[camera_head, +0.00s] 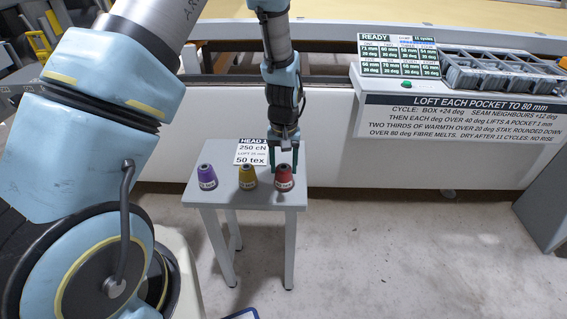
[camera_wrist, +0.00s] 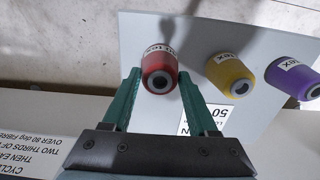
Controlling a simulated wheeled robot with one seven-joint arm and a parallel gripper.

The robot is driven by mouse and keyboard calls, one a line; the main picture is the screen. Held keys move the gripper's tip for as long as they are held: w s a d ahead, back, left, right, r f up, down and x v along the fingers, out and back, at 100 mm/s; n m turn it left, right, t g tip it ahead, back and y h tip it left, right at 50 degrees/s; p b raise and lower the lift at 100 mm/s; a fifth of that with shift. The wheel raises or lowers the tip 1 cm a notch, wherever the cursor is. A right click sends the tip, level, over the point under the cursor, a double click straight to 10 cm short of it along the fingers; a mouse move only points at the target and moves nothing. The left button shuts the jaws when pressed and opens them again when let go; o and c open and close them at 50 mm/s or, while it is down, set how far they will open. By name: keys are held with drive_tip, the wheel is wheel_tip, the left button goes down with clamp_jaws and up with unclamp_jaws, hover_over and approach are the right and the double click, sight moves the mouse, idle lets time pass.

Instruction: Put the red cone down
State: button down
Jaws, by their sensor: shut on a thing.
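The red cone (camera_head: 284,180) is at the right end of a row of three on a small grey stand (camera_head: 250,202). It also shows in the wrist view (camera_wrist: 159,64). My gripper (camera_head: 284,168) points down at it from above, with its green fingers on either side of the cone in the wrist view (camera_wrist: 159,78), shut on it. The cone looks upright and at or very near the stand top; I cannot tell whether its base touches. A yellow cone (camera_head: 248,177) and a purple cone (camera_head: 207,177) stand to its left, apart from it.
A white label card (camera_head: 252,152) stands at the stand's back edge, just left of my gripper. Behind is a long white machine front with a sign (camera_head: 458,115) and a grey compartment tray (camera_head: 500,72). The floor right of the stand is clear.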

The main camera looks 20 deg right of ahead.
sight(283, 167)
drive_tip(key=shift+f, duration=0.2)
drive_tip(key=shift+f, duration=0.15)
drive_tip(key=shift+c, duration=0.9)
unclamp_jaws()
wheel_tip(283, 167, up, 12)
drive_tip(key=b, duration=0.3)
drive_tip(key=shift+r, duration=0.25)
drive_tip(key=w+a+r+n, duration=0.1)
drive_tip(key=a+r, duration=0.1)
drive_tip(key=a, duration=0.7)
drive_tip(key=w+a+r+n, duration=0.1)
drive_tip(key=a+r, duration=0.1)
drive_tip(key=a, duration=0.7)
drive_tip(key=s+a+r+n, duration=0.1)
drive_tip(key=s+a, duration=0.1)
drive_tip(key=a, duration=0.4)
drive_tip(key=s+a+t, duration=0.1)
drive_tip(key=s+a, duration=0.1)
drive_tip(key=a, duration=0.4)
drive_tip(key=shift+s+a+r+n+t, duration=0.3)
drive_tip(key=shift+s+a+r+n, duration=0.05)
drive_tip(key=shift+n, duration=0.05)
